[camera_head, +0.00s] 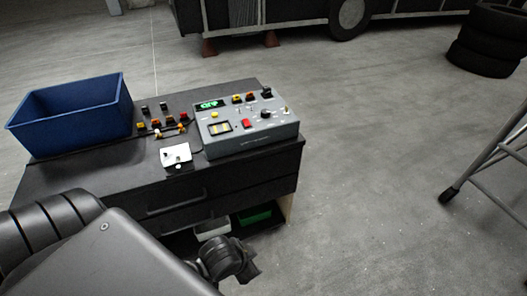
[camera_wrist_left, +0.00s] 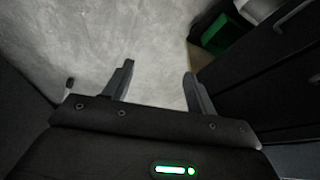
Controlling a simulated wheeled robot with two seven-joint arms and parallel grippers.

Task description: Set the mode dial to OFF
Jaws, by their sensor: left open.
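A grey control box (camera_head: 250,127) stands on the right part of a dark cabinet top. A black round dial (camera_head: 265,114) sits on the box's face, right of a red switch (camera_head: 246,124); its setting is too small to read. A green-lit display (camera_head: 209,104) is at the box's upper left. My left arm comes in from the lower left, below and in front of the cabinet. My left gripper shows in the left wrist view (camera_wrist_left: 158,82), open and empty, with floor between its fingers. My right gripper is not in view.
A blue bin (camera_head: 70,112) stands on the cabinet's left. Small coloured parts and a white plate (camera_head: 176,156) lie beside the box. A green bin (camera_head: 254,215) is on the low shelf. Stacked tyres (camera_head: 490,40) and a metal ladder (camera_head: 490,165) stand right; floor between is clear.

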